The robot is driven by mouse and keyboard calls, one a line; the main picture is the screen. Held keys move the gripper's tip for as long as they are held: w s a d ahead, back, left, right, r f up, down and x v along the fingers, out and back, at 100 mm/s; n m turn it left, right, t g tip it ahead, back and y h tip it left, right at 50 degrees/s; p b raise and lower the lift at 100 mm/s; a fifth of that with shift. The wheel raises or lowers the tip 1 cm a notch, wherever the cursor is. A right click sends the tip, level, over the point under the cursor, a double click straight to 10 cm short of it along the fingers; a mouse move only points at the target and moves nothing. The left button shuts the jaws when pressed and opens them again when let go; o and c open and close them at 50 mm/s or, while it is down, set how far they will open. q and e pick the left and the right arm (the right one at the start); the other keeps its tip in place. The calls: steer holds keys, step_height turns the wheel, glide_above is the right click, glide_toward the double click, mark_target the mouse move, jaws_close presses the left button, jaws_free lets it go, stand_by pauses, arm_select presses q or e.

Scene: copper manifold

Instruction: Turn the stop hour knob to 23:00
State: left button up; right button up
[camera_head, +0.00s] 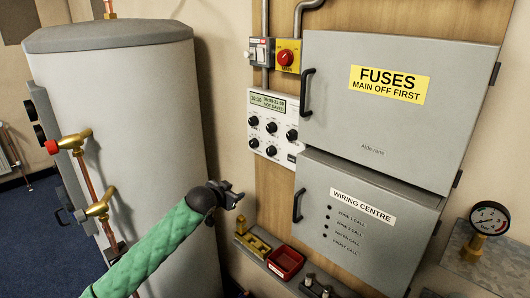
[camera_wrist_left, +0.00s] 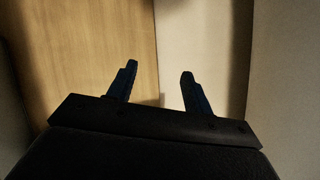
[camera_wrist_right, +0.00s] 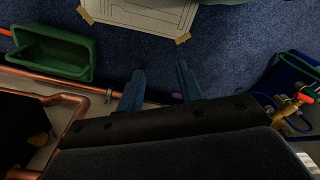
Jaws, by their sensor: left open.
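The white timer panel (camera_head: 287,154) is on the wooden board, left of the grey fuse box. It has a small display (camera_head: 268,102) at the top that seems to read "NOT SAVED"; its digits are hard to read. Several black knobs sit below it, including an upper-right knob (camera_head: 292,134). Their labels are too small to tell which is the stop hour knob. My left gripper (camera_head: 238,195) is open and empty, below and left of the panel, apart from it. In the left wrist view its fingers (camera_wrist_left: 160,72) face bare board and wall. My right gripper (camera_wrist_right: 160,72) is open and empty.
The fuse box (camera_head: 400,100) and wiring centre (camera_head: 365,235) have protruding black handles. A grey cylinder (camera_head: 130,110) with brass valves stands left. A red tray (camera_head: 286,263) sits on a shelf below. The right wrist view shows a green bin (camera_wrist_right: 50,50) and copper pipes.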

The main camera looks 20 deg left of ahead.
arm_select(q)
step_height(320, 180, up, 7)
steer(key=d+t+h, duration=0.1)
steer(key=h, duration=0.1)
steer(key=n+t+h, duration=0.3)
steer(key=n+h, duration=0.2)
glide_toward(268, 151)
steer(key=p+x, duration=0.3)
steer(key=x, duration=0.3)
steer(key=shift+w+d+r, duration=0.15)
steer(key=shift+w, duration=0.05)
steer(key=shift+x, duration=1)
arm_select(e)
steer(key=s+d+f, duration=0.1)
steer(key=s+f, duration=0.1)
steer(key=f, duration=0.4)
steer(key=s+d+f+t, duration=0.1)
steer(key=s+d+f, duration=0.1)
steer(key=f, duration=0.4)
steer(key=shift+s+t, duration=0.2)
steer(key=shift+t, duration=0.1)
steer(key=shift+d, duration=0.1)
arm_select(q)
steer(key=shift+s, duration=0.1)
steer(key=c, duration=1)
arm_select(e)
steer(key=shift+d, duration=0.1)
